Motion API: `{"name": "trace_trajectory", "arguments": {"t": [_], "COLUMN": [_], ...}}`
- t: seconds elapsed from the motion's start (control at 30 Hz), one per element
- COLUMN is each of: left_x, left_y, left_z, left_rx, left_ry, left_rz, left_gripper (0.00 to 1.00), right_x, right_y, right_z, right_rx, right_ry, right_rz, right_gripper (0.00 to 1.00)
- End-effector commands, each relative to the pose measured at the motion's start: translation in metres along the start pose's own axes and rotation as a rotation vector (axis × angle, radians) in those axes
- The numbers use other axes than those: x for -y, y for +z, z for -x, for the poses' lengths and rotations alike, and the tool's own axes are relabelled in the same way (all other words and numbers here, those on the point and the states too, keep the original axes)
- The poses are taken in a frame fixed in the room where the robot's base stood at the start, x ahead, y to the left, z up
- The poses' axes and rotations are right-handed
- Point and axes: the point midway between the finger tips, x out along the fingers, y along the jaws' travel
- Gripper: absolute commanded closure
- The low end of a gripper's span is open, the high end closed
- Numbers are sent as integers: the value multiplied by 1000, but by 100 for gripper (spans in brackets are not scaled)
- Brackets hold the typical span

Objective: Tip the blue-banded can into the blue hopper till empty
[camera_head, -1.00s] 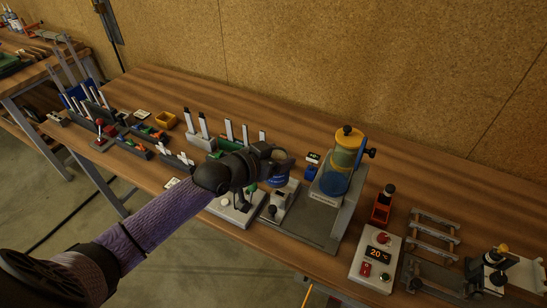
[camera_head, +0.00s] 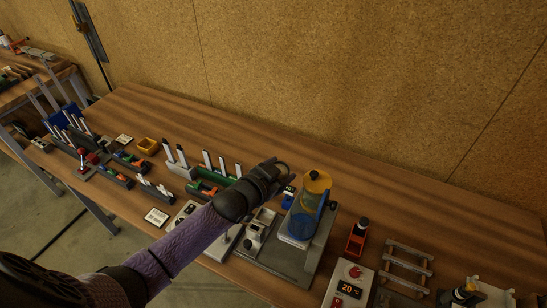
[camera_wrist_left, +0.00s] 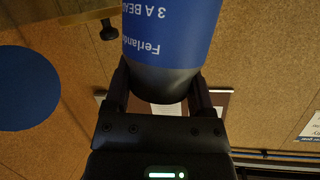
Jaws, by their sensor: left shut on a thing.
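My left gripper (camera_head: 277,172) is up beside the hopper's top, on its left. It is shut on the blue-banded can (camera_wrist_left: 172,35), which shows in the left wrist view with white lettering upside down and a dark end between the fingers. In the head view I cannot make out the can behind the gripper. The blue hopper (camera_head: 304,216) is a see-through cylinder with a yellow top (camera_head: 318,182), standing on a grey base. The can's mouth and contents are hidden. My right gripper is out of view.
An orange-and-black device (camera_head: 356,238) and a control box (camera_head: 348,287) reading 20 stand right of the hopper. The table behind the hopper is clear.

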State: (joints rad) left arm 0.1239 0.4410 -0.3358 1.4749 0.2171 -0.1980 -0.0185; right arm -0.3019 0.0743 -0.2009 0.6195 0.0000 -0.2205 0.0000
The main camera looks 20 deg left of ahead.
Motion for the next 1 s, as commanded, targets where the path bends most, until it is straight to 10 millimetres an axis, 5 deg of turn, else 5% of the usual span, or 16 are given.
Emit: {"name": "trace_trajectory", "arguments": {"t": [0.17,0.5,1.0], "left_x": [-26,-57,-67], "left_y": [-3,-4,-8], "left_z": [5,10,13], "left_rx": [-42,-112,-197], "left_ry": [-98,-280,-492], "left_rz": [-258,-762,-1347], "left_gripper": [100,100,100], "right_x": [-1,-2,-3], "right_y": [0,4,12], "right_z": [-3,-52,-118], "right_rx": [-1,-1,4], "right_ry": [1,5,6], "right_rz": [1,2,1], "right_gripper": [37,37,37]}}
